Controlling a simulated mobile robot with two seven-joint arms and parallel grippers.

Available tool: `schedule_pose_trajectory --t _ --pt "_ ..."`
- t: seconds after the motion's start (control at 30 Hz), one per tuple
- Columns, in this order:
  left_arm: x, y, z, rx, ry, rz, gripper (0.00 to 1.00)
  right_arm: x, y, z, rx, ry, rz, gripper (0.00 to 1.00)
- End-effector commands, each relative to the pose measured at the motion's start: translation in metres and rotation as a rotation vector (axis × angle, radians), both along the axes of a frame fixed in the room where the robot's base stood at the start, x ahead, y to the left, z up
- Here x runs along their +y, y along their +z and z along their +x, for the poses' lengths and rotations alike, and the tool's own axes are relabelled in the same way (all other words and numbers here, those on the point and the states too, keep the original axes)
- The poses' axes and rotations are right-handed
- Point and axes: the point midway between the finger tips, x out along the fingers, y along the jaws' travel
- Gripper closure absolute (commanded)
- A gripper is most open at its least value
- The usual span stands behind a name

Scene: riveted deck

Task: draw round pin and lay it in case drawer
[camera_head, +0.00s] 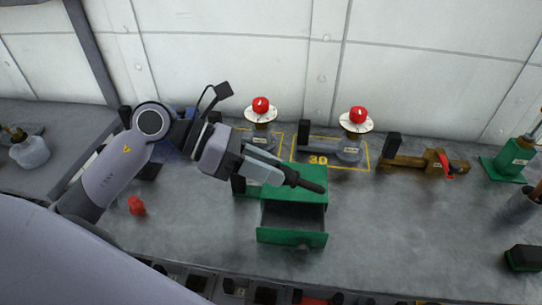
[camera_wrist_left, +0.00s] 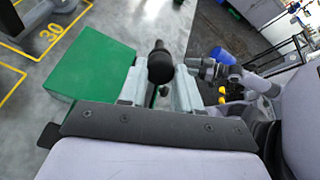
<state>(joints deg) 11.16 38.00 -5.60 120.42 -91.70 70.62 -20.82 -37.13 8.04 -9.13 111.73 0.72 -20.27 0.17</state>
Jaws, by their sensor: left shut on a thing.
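My left gripper (camera_head: 278,171) is shut on a dark round pin (camera_head: 312,186). The pin sticks out past the fingertips to the right, above the green case (camera_head: 313,197). In the left wrist view the pin's rounded dark end (camera_wrist_left: 160,63) shows between the two fingers of the left gripper (camera_wrist_left: 158,88). The case's green top (camera_wrist_left: 92,62) lies to the left there. The case's drawer (camera_head: 290,239) is pulled out toward the front, and the part of its inside that shows looks empty.
Two fixtures with red knobs (camera_head: 260,105) (camera_head: 358,115) stand at the back. A brass-coloured latch with a red lever (camera_head: 425,162) is to their right. A small red piece (camera_head: 136,205) lies at left. The bench right of the drawer is clear.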

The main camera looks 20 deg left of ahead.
Motion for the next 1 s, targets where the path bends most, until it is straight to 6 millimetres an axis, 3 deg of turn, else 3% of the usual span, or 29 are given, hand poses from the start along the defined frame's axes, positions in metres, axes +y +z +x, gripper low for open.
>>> schedule_pose_trajectory --t 0.57,1.0 --pt "0.0 -0.045 0.0 0.002 -0.002 -0.001 0.99 0.0 -0.01 -0.002 0.004 -0.001 0.0 0.47" --pt "0.0 -0.079 0.0 -0.001 -0.003 0.001 0.99 0.0 -0.033 -0.002 0.004 -0.001 0.0 0.47"
